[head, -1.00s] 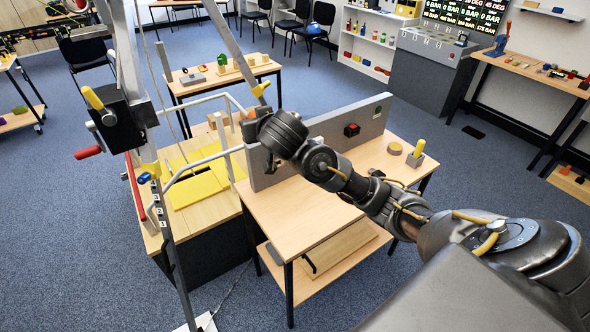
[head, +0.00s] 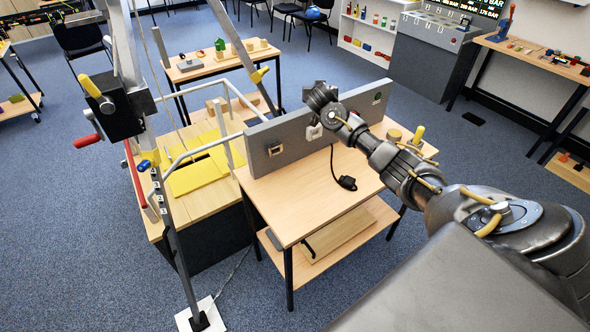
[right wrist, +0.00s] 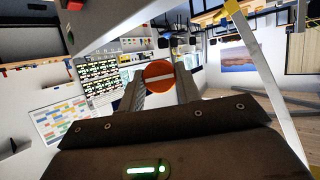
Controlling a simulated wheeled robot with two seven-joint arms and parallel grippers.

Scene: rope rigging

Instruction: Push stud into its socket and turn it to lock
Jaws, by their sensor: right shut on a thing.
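In the right wrist view an orange-red round stud (right wrist: 159,75) with a pale bar across its face sits between the two fingers of my right gripper (right wrist: 160,90), which is shut on it. In the head view my right wrist is above the top edge of the upright grey panel (head: 258,160); the fingers and stud are hidden there. The panel face shows a square fitting (head: 275,150), a white fitting (head: 313,132) and a small green fitting (head: 377,98). I cannot tell which is the stud's socket. My left gripper is not in view.
A round tan disc (head: 394,135) and a yellow-handled piece (head: 418,133) are at the table's right. A metal frame with a crank (head: 86,141) stands left. The table's front is clear.

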